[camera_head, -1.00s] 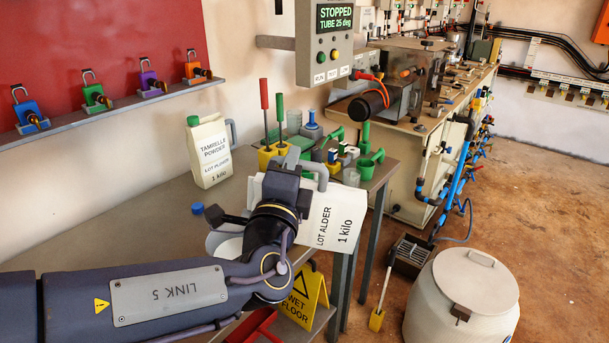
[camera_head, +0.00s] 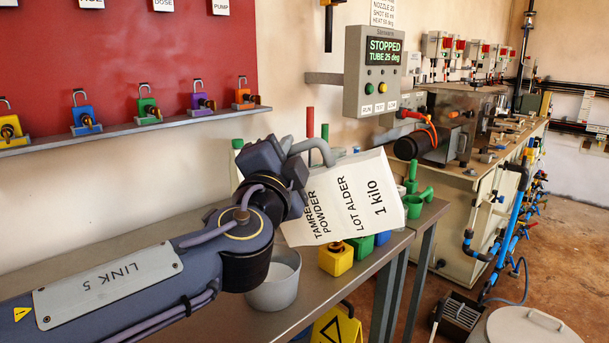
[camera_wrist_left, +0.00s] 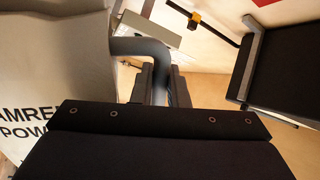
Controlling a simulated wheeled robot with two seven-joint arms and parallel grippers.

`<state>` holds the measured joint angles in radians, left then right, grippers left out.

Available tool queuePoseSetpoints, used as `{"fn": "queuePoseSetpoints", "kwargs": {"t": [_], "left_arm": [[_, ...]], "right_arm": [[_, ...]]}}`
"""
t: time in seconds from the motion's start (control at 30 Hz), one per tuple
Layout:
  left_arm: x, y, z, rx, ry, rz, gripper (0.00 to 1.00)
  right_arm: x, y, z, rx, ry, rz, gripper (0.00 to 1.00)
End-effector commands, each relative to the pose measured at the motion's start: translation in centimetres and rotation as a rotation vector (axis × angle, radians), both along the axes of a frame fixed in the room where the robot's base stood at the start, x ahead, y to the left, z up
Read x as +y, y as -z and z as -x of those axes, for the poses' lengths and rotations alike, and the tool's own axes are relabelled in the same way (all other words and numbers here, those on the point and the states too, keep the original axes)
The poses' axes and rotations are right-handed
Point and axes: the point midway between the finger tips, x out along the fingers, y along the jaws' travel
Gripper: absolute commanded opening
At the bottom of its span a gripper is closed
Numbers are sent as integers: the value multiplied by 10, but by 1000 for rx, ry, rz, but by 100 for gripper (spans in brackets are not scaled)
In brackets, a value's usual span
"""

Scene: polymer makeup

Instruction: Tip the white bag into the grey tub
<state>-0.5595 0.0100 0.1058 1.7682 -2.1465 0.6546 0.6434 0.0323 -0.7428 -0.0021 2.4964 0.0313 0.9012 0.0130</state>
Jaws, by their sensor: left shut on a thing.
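The white bag (camera_head: 345,200), printed "TAMRELLE POWDER, LOT ALDER, 1 kilo", is held tilted in the air over the bench. My left gripper (camera_head: 300,160) is shut on its grey handle. In the left wrist view the bag (camera_wrist_left: 50,60) is at the left, and its handle (camera_wrist_left: 145,46) runs down between the fingers of my gripper (camera_wrist_left: 158,85). The grey tub (camera_head: 275,288) stands on the bench below the gripper, left of and lower than the bag. White shows inside the tub. The bag's mouth and any flow of powder cannot be made out. My right gripper is out of view.
A green-capped container (camera_head: 237,150) is partly hidden behind my arm. The control box (camera_head: 384,70) hangs above. A lidded drum (camera_head: 530,326) stands on the floor.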

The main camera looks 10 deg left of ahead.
Motion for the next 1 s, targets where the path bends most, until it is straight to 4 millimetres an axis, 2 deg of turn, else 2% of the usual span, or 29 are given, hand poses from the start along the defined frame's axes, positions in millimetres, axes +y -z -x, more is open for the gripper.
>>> {"fn": "queuePoseSetpoints", "kwargs": {"t": [0.03, 0.3, 0.8, 1.0], "left_arm": [[6, 4, -1, 1, -3, 31, 0], [33, 4, -4, 24, -2, 191, 0], [81, 14, -11, 65, -2, 485, 0], [95, 19, -13, 80, -1, 581, 0]], "right_arm": [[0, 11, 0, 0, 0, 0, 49], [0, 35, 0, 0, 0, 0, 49], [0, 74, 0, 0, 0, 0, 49], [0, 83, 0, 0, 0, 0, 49]]}}
